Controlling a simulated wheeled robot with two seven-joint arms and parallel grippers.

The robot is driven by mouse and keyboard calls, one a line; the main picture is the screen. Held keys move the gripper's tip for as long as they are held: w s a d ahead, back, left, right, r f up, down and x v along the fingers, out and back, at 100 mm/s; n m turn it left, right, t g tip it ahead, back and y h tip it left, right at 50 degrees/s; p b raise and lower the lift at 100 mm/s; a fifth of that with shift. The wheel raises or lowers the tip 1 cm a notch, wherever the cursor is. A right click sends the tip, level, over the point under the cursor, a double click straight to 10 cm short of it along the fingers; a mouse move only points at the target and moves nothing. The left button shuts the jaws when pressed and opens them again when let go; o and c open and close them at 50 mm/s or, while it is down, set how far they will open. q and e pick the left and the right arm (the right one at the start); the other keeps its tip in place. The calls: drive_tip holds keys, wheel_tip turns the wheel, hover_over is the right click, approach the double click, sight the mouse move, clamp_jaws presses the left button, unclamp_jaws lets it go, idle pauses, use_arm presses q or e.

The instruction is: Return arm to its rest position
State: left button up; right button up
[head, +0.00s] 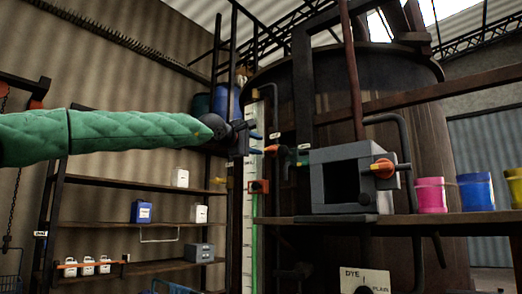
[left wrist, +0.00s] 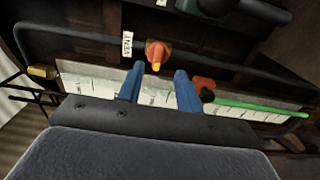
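My left arm, in a green quilted sleeve, reaches in from the left in the head view. My left gripper (head: 259,145) is up in front of the large dark vat (head: 340,85), beside the white gauge strip (head: 250,200). In the left wrist view the two blue fingers (left wrist: 160,72) stand apart with nothing between them. An orange knob (left wrist: 157,53) with a small white label beside it lies just past the fingertips. I cannot tell whether a finger touches it. My right gripper is not in view.
A grey open-fronted box (head: 335,182) with an orange handle stands on a ledge, right of the gripper. Pink (head: 431,195) and blue (head: 476,191) tubs stand farther right. Shelves (head: 140,185) with small containers are below my arm. Dark pipes and posts surround the gripper.

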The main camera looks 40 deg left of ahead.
use_arm(q)
drive_tip(key=shift+s, duration=0.35)
idle(0.3)
